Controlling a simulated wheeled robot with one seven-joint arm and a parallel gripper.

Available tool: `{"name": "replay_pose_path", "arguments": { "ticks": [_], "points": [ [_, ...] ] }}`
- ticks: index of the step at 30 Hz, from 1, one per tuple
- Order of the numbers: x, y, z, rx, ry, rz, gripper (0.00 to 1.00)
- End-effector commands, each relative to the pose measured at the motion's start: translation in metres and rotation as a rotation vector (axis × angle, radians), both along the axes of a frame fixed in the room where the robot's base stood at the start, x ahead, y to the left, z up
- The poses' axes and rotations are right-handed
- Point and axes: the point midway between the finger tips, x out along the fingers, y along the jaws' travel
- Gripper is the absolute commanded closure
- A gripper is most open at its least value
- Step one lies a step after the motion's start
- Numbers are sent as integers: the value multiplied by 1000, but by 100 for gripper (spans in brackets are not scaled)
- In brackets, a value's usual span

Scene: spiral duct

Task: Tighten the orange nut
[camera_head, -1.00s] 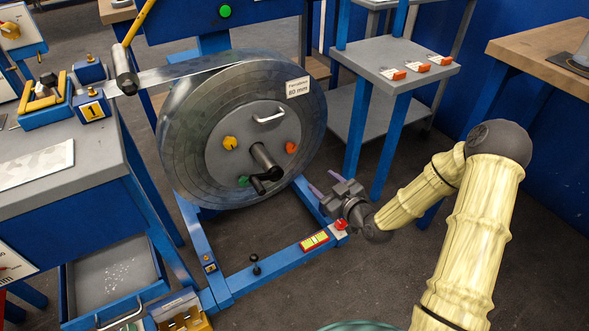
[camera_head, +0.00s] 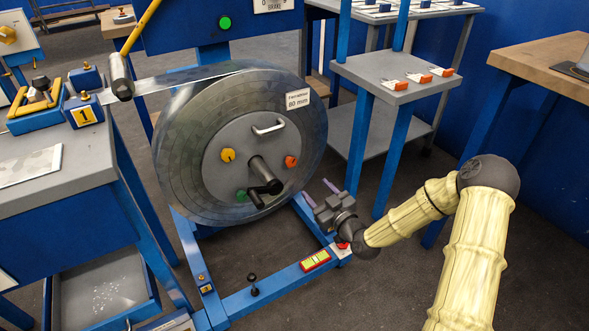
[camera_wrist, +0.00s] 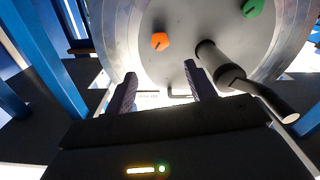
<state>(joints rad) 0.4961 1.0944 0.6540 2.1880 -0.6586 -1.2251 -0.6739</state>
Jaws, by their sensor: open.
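The orange nut (camera_head: 291,161) sits on the right part of the grey disc at the centre of the large metal coil (camera_head: 190,135). It also shows in the wrist view (camera_wrist: 160,41), above and between my fingers. My gripper (camera_head: 320,192) is open and empty, to the lower right of the nut and apart from it. In the wrist view, its two purple fingers (camera_wrist: 158,85) point towards the disc, spread wide.
The disc also bears a yellow nut (camera_head: 228,155), a green nut (camera_head: 241,195), a handle (camera_head: 268,128) and a dark central crank (camera_head: 264,178). A blue floor frame (camera_head: 270,279) lies below. A grey shelf (camera_head: 375,72) stands behind my gripper.

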Motion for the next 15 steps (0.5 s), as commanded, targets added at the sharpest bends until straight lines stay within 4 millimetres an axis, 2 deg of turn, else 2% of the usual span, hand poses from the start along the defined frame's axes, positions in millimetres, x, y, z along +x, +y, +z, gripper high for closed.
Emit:
{"name": "replay_pose_path", "arguments": {
  "ticks": [15],
  "points": [
    [76,52,-3,2,-1,0,45]
  ]
}}
